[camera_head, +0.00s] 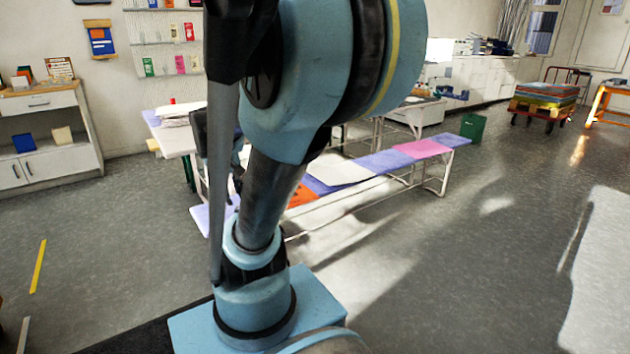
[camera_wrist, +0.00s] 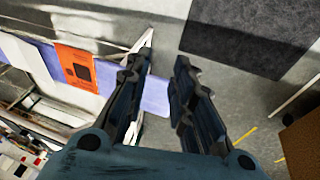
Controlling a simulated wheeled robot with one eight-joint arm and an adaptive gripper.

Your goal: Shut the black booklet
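A small black square (camera_wrist: 82,72) lies on an orange sheet (camera_wrist: 69,62) on the low bench in the wrist view. It may be the black booklet, but it is too small to tell, and I cannot see whether any cover stands open. The orange sheet also shows in the head view (camera_head: 301,196), partly behind my arm. My gripper (camera_wrist: 161,68) is open and empty, its two dark fingers apart over a lilac panel and floor, to the right of the orange sheet. In the head view my arm hides much of the gripper area.
The long low bench (camera_head: 430,148) has lilac, pink and white panels and thin metal legs. A white table (camera_head: 172,137) stands behind it. A green bin (camera_head: 473,127) is at its far end. A cabinet (camera_head: 55,160) stands left.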

